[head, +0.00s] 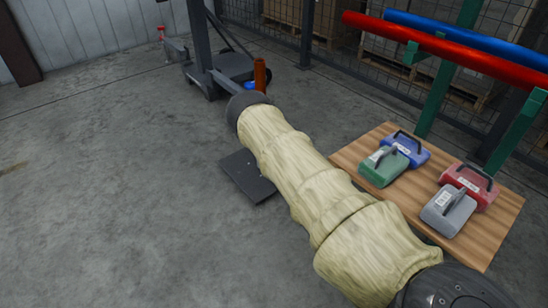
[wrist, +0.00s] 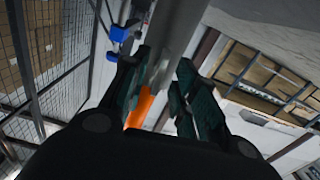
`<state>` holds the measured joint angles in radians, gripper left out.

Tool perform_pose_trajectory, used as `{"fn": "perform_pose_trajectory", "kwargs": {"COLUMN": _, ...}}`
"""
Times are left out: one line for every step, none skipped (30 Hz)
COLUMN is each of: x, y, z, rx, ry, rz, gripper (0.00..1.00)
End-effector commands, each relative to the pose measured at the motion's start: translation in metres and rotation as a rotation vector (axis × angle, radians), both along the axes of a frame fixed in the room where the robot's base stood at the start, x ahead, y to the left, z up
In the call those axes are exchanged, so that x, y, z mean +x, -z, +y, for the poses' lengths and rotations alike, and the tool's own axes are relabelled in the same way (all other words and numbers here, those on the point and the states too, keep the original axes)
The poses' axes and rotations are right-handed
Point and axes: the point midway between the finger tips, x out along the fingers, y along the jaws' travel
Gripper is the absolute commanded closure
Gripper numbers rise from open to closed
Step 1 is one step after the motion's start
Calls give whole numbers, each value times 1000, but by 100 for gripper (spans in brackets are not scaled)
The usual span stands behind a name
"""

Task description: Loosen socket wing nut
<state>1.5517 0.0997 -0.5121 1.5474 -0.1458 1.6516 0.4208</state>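No wing nut can be made out for certain. In the wrist view my gripper (wrist: 168,78) has its two dark green fingers apart, with a gap between them. A grey post (wrist: 180,30) shows beyond and between the fingers, and an orange part (wrist: 139,108) shows low in the gap, nearer the left finger. I cannot tell whether either touches a finger. A blue fitting (wrist: 119,33) sits up and left of the fingers. In the head view the orange cylinder (head: 261,75) and a bit of blue (head: 250,86) show just past my arm's end, which hides the gripper.
A dark wheeled stand (head: 230,66) with an upright post is beyond my arm; a red-topped fitting (head: 162,33) is at its left. Floor at left is clear.

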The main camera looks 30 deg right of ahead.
Motion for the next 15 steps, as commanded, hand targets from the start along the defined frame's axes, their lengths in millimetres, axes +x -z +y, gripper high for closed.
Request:
{"fn": "perform_pose_trajectory", "kwargs": {"x": 0, "y": 0, "z": 0, "rx": 0, "ry": 0, "rz": 0, "gripper": 71}}
{"fn": "perform_pose_trajectory", "kwargs": {"x": 0, "y": 0, "z": 0, "rx": 0, "ry": 0, "rz": 0, "gripper": 75}}
{"fn": "perform_pose_trajectory", "kwargs": {"x": 0, "y": 0, "z": 0, "rx": 0, "ry": 0, "rz": 0, "gripper": 82}}
{"fn": "perform_pose_trajectory", "kwargs": {"x": 0, "y": 0, "z": 0, "rx": 0, "ry": 0, "rz": 0, "gripper": 88}}
{"fn": "perform_pose_trajectory", "kwargs": {"x": 0, "y": 0, "z": 0, "rx": 0, "ry": 0, "rz": 0, "gripper": 93}}
{"fn": "perform_pose_trajectory", "kwargs": {"x": 0, "y": 0, "z": 0, "rx": 0, "ry": 0, "rz": 0, "gripper": 100}}
{"fn": "perform_pose_trajectory", "kwargs": {"x": 0, "y": 0, "z": 0, "rx": 0, "ry": 0, "rz": 0, "gripper": 100}}
{"fn": "perform_pose_trajectory", "kwargs": {"x": 0, "y": 0, "z": 0, "rx": 0, "ry": 0, "rz": 0, "gripper": 100}}
{"fn": "perform_pose_trajectory", "kwargs": {"x": 0, "y": 0, "z": 0, "rx": 0, "ry": 0, "rz": 0, "gripper": 100}}
{"fn": "perform_pose_trajectory", "kwargs": {"x": 0, "y": 0, "z": 0, "rx": 0, "ry": 0, "rz": 0, "gripper": 100}}
{"fn": "perform_pose_trajectory", "kwargs": {"x": -1, "y": 0, "z": 0, "rx": 0, "ry": 0, "rz": 0, "gripper": 100}}
{"fn": "perform_pose_trajectory", "kwargs": {"x": -1, "y": 0, "z": 0, "rx": 0, "ry": 0, "rz": 0, "gripper": 100}}
{"fn": "perform_pose_trajectory", "kwargs": {"x": -1, "y": 0, "z": 0, "rx": -1, "ry": 0, "rz": 1, "gripper": 100}}
{"fn": "perform_pose_trajectory", "kwargs": {"x": -1, "y": 0, "z": 0, "rx": -2, "ry": 0, "rz": 1, "gripper": 100}}
{"fn": "perform_pose_trajectory", "kwargs": {"x": -1, "y": 0, "z": 0, "rx": -6, "ry": 0, "rz": 1, "gripper": 100}}
